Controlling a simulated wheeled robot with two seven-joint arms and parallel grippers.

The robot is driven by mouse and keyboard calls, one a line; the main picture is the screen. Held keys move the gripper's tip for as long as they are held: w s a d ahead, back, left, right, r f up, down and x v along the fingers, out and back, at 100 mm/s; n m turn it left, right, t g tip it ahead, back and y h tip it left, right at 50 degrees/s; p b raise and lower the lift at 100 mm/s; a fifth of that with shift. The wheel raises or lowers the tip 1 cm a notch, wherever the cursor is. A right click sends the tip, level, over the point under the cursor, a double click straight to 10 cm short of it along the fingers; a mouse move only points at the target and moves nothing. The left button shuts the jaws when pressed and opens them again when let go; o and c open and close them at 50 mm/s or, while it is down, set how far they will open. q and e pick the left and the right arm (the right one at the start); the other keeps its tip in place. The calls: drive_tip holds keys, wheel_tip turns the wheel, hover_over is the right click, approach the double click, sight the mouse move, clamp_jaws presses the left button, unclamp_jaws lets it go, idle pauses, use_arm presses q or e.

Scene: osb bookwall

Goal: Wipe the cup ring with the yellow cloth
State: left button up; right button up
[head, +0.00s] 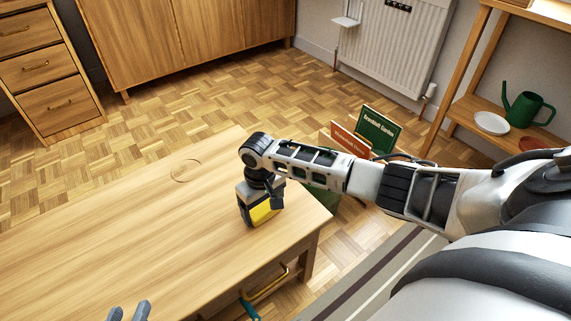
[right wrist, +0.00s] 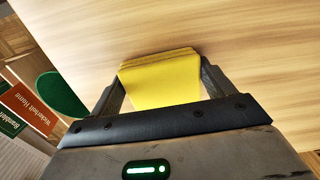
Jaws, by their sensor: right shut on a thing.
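The cup ring (head: 185,170) is a faint brown circle on the wooden table (head: 90,230), near its far edge. The folded yellow cloth (head: 264,211) is at the table's right end, partly hidden by my right gripper (head: 258,222). In the right wrist view the cloth (right wrist: 160,80) sits between the two fingers of my right gripper (right wrist: 161,88), which is shut on it. I cannot tell whether the cloth touches the table. The cup ring is left of and beyond this gripper. My left gripper (head: 128,312) shows only its fingertips at the bottom edge, apart, with nothing seen between them.
The tabletop between the cloth and the ring is clear. Green (head: 378,131) and red (head: 349,141) books stand beyond the table's right end. A shelf at the right holds a green watering can (head: 526,108) and a white plate (head: 491,123). A drawer below the tabletop is partly open.

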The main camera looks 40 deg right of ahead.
sight(290, 199)
drive_tip(key=shift+d+p, duration=0.55)
drive_tip(key=shift+d, duration=0.25)
drive_tip(key=shift+w+d+p, duration=0.1)
drive_tip(key=shift+d+p, duration=0.3)
drive_tip(key=shift+d, duration=2.65)
drive_tip(key=shift+d+r, duration=0.2)
drive_tip(key=shift+d, duration=0.1)
wheel_tip(290, 199, up, 4)
drive_tip(key=p, duration=0.3)
drive_tip(key=shift+a+f+p, duration=0.1)
drive_tip(key=shift+f+p, duration=0.15)
drive_tip(key=shift+p, duration=0.1)
use_arm(q)
drive_tip(key=s+a+r+n+y+p, duration=0.1)
drive_tip(key=a+r+y+p, duration=0.1)
drive_tip(key=a+r+p, duration=0.2)
drive_tip(key=shift+s+a+r+p, duration=0.2)
drive_tip(key=shift+a+r+p, duration=0.25)
drive_tip(key=shift+r, duration=1.15)
use_arm(e)
drive_tip(key=shift+r, duration=2.1)
use_arm(q)
drive_tip(key=shift+d, duration=0.1)
